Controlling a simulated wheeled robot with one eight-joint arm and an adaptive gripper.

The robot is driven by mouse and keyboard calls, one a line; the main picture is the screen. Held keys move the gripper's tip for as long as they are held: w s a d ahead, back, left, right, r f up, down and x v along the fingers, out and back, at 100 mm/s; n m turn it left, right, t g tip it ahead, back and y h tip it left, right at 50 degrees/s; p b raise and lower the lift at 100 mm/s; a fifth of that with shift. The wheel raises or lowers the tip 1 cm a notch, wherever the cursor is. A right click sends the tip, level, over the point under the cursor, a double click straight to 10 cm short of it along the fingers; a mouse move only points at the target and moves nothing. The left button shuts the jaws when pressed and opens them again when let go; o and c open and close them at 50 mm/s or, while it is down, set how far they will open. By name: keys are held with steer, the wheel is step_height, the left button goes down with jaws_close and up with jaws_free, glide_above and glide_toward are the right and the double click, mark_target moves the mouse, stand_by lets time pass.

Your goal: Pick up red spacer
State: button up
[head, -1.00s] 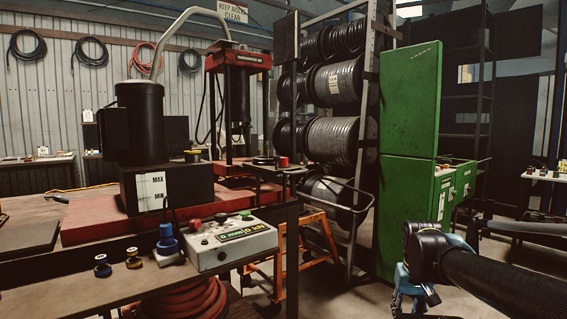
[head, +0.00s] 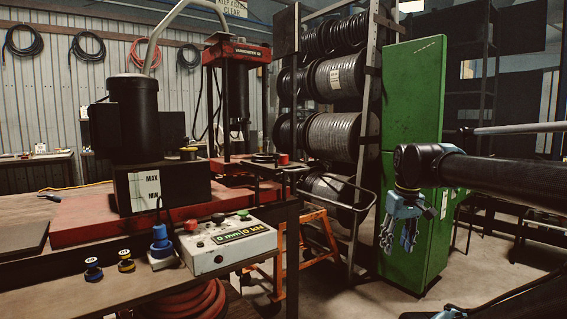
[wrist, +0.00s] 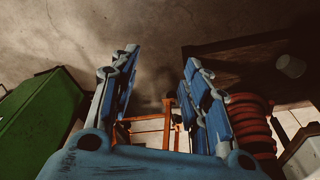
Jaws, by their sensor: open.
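A small red spacer (head: 283,159) sits at the edge of the press bench, left of the hose reels in the head view. My gripper (head: 398,240) hangs fingers down in front of the green cabinet, well to the right of the spacer and apart from it. In the wrist view my gripper (wrist: 160,62) is open, with nothing between its blue fingers. I cannot make out the red spacer in the wrist view.
The control box (head: 228,242) stands on the near bench, beside a blue spool (head: 93,269) and a yellow spool (head: 126,261). An orange trolley (head: 307,245) stands below the reels. The green cabinet (head: 412,110) is behind my gripper. Open floor lies between.

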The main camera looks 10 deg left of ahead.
steer(key=w+a+r+n, duration=0.2)
steer(key=w+a+r, duration=0.2)
steer(key=r, duration=0.4)
steer(key=w+a+r+n, duration=0.2)
steer(key=w+a+r, duration=0.2)
steer(key=r, duration=0.4)
steer(key=w+a+r+n+g, duration=0.15)
steer(key=a+r+n, duration=0.25)
steer(key=a+r, duration=0.45)
steer(key=w+a+r+n+y, duration=0.1)
steer(key=w+a+r+n, duration=0.2)
steer(key=a+r, duration=0.5)
steer(key=w+a+r+n+g, duration=0.15)
steer(key=a+r+n, duration=0.25)
steer(key=a+r, duration=0.4)
glide_toward(283, 159)
steer(key=shift+w+a+f+t, duration=0.2)
steer(key=shift+w+a+f, duration=0.1)
steer(key=shift+f, duration=0.15)
steer(key=shift+w+a+f+t, duration=0.2)
steer(key=shift+a+f, duration=0.1)
steer(key=shift+f, duration=0.15)
steer(key=shift+w+a+f, duration=0.1)
steer(key=shift+f, duration=1.3)
steer(key=shift+w+a+f, duration=0.1)
steer(key=shift+a+f, duration=0.05)
steer(key=shift+f, duration=1.25)
jaws_close()
